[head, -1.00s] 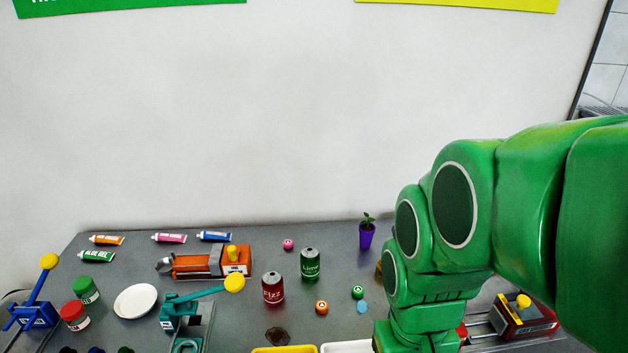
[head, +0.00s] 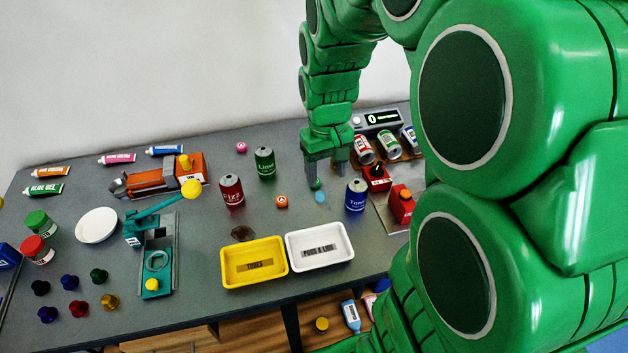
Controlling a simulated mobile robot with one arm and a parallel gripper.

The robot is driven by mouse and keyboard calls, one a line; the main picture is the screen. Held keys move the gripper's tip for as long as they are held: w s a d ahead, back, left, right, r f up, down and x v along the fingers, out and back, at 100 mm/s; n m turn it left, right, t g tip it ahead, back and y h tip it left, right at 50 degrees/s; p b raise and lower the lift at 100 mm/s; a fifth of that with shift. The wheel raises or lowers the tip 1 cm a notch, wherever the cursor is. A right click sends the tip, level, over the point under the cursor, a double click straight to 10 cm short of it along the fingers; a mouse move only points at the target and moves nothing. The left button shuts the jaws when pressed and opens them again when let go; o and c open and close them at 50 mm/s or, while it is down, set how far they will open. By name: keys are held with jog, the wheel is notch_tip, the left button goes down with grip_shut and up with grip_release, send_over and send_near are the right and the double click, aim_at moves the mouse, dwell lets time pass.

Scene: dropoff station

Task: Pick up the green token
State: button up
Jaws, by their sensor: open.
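The green token (head: 316,184) is a small round piece on the grey table (head: 200,254), mostly hidden by my gripper. My gripper (head: 324,177) points down right at the token, with its fingers apart. One finger stands at the token's left side. I cannot tell whether the fingers touch the token. A light blue blob (head: 320,197) lies on the table just in front of the token.
An orange token (head: 281,202) lies to the left and a blue can (head: 356,195) stands to the right. Yellow (head: 281,276) and white (head: 292,240) trays sit in front. Red (head: 231,191) and green (head: 265,163) cans stand left. A pink token (head: 241,147) lies behind.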

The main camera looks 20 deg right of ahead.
jog(key=shift+n+t, duration=0.3)
jog(key=shift+n, duration=0.1)
jog(key=w+f, duration=0.2)
jog(key=w, duration=0.1)
jog(key=w+d+f, duration=0.1)
jog(key=w+f, duration=0.1)
jog(key=w, duration=0.2)
jog(key=w+f, duration=0.3)
jog(key=w, duration=0.1)
jog(key=shift+d, duration=0.2)
jog(key=shift+w+a+f, duration=0.1)
jog(key=shift+a+f, duration=0.05)
jog(key=shift+f, duration=1.85)
jog(key=shift+w+a+f, duration=0.1)
jog(key=shift+a+f, duration=0.05)
jog(key=shift+f, duration=1.8)
jog(key=shift+c, duration=0.3)
jog(key=c, duration=1)
jog(key=shift+c, duration=0.2)
